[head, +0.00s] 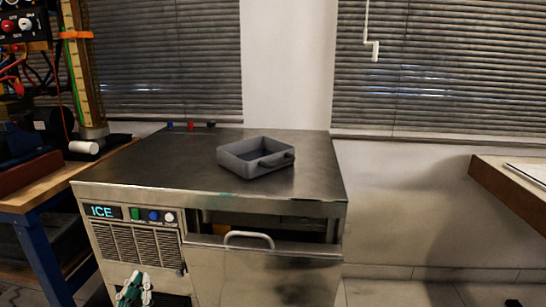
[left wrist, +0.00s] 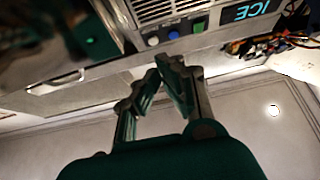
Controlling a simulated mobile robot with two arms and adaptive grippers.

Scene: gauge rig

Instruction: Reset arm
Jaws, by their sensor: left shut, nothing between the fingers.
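My left gripper (head: 134,292) is at the bottom left of the head view, low in front of the ice machine's vented front. In the left wrist view its two green-padded fingers (left wrist: 164,68) come together at the tips with nothing between them. The ice machine (head: 98,260) is a steel cabinet with an ICE display, three buttons and a door (head: 270,275) with a handle. A dark gap shows above the door, so it looks partly open. My right gripper is not in the head view.
A grey bin (head: 256,170) with a handle sits on the steel top. A workbench (head: 40,195) with tools and wires stands at the left. A wooden tabletop (head: 508,192) juts in at the right.

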